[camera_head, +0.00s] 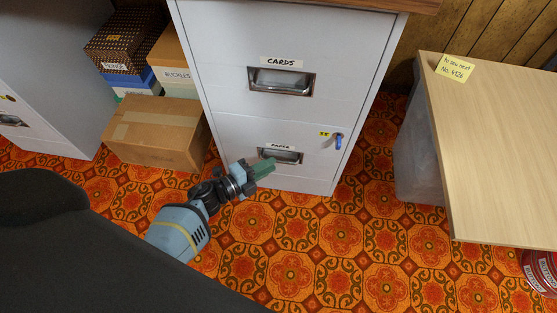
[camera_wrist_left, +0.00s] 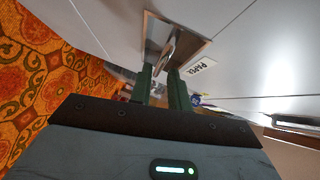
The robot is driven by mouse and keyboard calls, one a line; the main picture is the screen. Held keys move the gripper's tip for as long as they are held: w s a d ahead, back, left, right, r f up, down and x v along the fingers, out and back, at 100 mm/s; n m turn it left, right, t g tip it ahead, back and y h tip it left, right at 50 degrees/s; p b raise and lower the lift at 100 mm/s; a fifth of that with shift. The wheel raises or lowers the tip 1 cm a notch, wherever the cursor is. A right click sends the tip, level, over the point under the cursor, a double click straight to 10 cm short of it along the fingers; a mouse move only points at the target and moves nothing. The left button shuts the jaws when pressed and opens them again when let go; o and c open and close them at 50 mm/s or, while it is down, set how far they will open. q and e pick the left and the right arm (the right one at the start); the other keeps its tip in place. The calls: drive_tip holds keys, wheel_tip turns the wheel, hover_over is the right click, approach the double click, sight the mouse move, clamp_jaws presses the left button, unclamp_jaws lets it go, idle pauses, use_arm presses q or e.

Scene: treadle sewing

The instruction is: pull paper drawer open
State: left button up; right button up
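The paper drawer (camera_head: 232,149) is the lower drawer of a grey metal cabinet, and its front looks flush and shut. Its label reads PAPER; the label (camera_wrist_left: 200,66) also shows in the left wrist view. A recessed metal handle (camera_head: 290,156) sits below the label, partly hidden by my gripper. My left gripper (camera_head: 268,167) is at the left side of this handle. In the left wrist view its green fingers (camera_wrist_left: 160,80) are apart, pointing into the recess, with the handle's lip (camera_wrist_left: 168,48) just ahead of the gap. I cannot tell whether they touch it. My right gripper is not in view.
The CARDS drawer (camera_head: 237,70) above is shut. A blue key (camera_head: 338,142) sticks out of the lock at the right of the paper drawer. A cardboard box (camera_head: 158,132) stands left of the cabinet, and a wooden tabletop (camera_head: 495,150) lies right. Patterned floor (camera_head: 330,235) in front is clear.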

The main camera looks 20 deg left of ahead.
sight(278, 161)
use_arm(q)
drive_tip(key=shift+b+x, duration=0.7)
drive_tip(key=shift+x, duration=1.35)
clamp_jaws()
